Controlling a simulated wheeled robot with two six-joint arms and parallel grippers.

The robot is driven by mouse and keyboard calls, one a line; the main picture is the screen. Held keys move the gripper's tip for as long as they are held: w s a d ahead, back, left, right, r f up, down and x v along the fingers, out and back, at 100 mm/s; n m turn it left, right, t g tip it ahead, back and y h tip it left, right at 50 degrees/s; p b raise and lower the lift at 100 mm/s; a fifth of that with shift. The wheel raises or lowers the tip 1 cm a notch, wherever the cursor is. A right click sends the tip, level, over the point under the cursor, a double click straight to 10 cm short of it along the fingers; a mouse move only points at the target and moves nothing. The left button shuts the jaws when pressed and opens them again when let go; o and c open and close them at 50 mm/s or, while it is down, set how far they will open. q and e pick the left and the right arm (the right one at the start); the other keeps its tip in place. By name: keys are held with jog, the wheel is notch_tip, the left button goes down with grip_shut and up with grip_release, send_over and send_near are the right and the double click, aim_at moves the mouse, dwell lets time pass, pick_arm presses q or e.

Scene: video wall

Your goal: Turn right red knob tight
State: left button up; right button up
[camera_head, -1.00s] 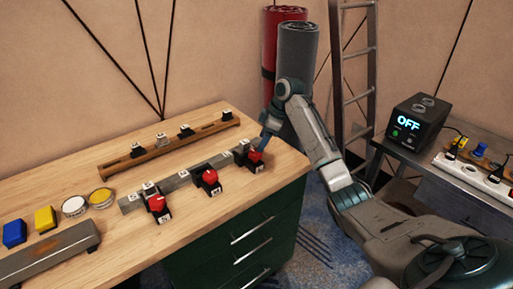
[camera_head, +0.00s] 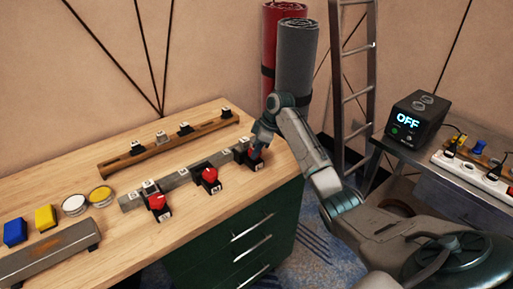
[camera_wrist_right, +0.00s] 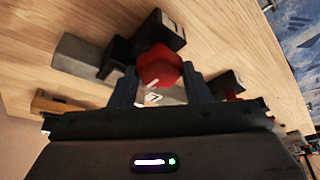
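The right red knob (camera_head: 257,154) is the rightmost of the red knobs along the table's front. It stands on a small black base (camera_head: 250,165) near the table's right corner. My right gripper (camera_head: 257,148) is down at this knob and partly hides it. In the right wrist view, the red knob (camera_wrist_right: 160,68) lies between the two fingers of my right gripper (camera_wrist_right: 160,75), with a finger close on each side. Whether the fingers press on it I cannot tell. My left gripper is not in view.
Two other red knobs, the middle (camera_head: 209,175) and the left (camera_head: 156,201), stand along a grey bar (camera_head: 172,184). A wooden rail (camera_head: 160,151) lies behind. Coloured buttons (camera_head: 45,217) are at left. A side table with a black OFF box (camera_head: 417,118) stands at right.

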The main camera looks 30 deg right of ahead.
jog(key=shift+r+m+p, duration=0.25)
jog(key=shift+m+p, duration=0.15)
jog(key=shift+p, duration=0.4)
jog(key=m+p, duration=0.2)
jog(key=p, duration=0.1)
jog(key=m+t+h+p, duration=0.1)
jog(key=m+p, duration=0.1)
jog(key=p, duration=0.2)
jog(key=shift+a+r+m+h, duration=0.2)
jog(key=shift+m+h, duration=0.1)
jog(key=shift+m, duration=0.1)
jog(key=m+h+p, duration=0.1)
jog(key=m+p, duration=0.2)
jog(key=p, duration=0.1)
jog(key=m+h+p, duration=0.2)
jog(key=m+p, duration=0.2)
jog(key=shift+a+t, duration=0.15)
jog(key=shift+t, duration=0.15)
jog(key=m+p, duration=0.1)
jog(key=m, duration=0.1)
jog(key=m+h+p, duration=0.1)
jog(key=shift+f+m+p, duration=0.2)
jog(key=shift+m+p, duration=0.1)
jog(key=shift+m, duration=0.1)
jog(key=shift+w+a+m+g+h+p, duration=0.1)
jog(key=shift+m+g+h+p, duration=0.5)
jog(key=shift+m, duration=1.2)
jog(key=shift+f, duration=0.1)
jog(key=o, duration=1)
